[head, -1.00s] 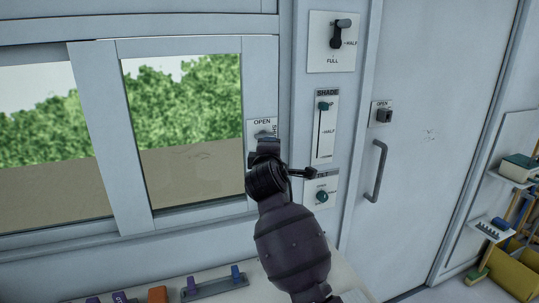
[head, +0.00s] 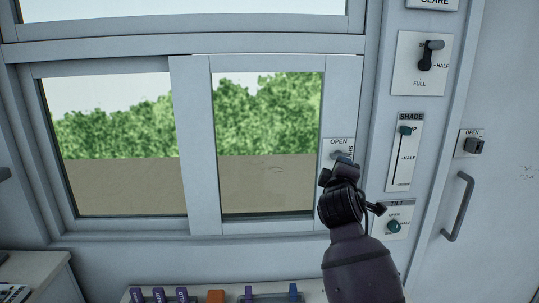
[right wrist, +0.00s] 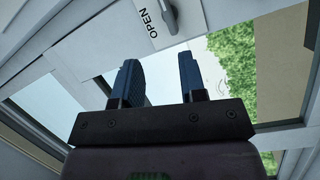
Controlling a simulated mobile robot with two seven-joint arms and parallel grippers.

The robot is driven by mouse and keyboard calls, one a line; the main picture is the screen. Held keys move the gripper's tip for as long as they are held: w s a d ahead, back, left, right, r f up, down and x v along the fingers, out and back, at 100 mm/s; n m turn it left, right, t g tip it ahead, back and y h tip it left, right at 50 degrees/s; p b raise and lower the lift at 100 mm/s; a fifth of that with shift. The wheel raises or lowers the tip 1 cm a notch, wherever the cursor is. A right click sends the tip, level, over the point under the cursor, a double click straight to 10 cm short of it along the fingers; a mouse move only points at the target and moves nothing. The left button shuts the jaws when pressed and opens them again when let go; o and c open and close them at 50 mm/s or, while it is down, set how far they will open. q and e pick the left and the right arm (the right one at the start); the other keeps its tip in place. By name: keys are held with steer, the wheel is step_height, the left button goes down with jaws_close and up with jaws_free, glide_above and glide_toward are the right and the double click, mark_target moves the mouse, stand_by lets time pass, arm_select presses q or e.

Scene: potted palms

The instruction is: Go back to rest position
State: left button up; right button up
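My right gripper (head: 340,166) is in front of the window's right frame, just below the OPEN plate (head: 339,143) and its small grey latch. In the right wrist view its two blue fingers (right wrist: 160,76) are apart with nothing between them. The grey latch (right wrist: 183,18) shows beyond the fingertips, near the OPEN lettering, and looks clear of them. In the head view the gripper overlaps the latch, so part of it is hidden. My left gripper is in neither view.
Right of my arm are the SHADE slider (head: 404,152), the TILT knob (head: 393,226) and an upper lever (head: 429,58). A door handle (head: 458,206) is further right. Below, a bench holds purple and blue pegs and an orange block (head: 215,296). A counter (head: 36,276) stands at lower left.

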steer(key=s+d+f+m+y, duration=0.1)
steer(key=s+f+m+y, duration=0.3)
steer(key=s+f, duration=0.55)
steer(key=s+d+f+m+y, duration=0.2)
steer(key=s+f+m, duration=0.35)
steer(key=f, duration=0.75)
steer(key=s+d+f+g, duration=0.2)
steer(key=s+f+g, duration=0.1)
steer(key=s+f, duration=0.6)
steer(key=s+d+f+m+g+h, duration=0.1)
steer(key=s+d+f+g, duration=0.2)
steer(key=s+f, duration=0.6)
steer(key=s, duration=0.5)
steer(key=shift+s+f, duration=0.15)
steer(key=shift+f, duration=0.2)
steer(key=shift+a, duration=0.1)
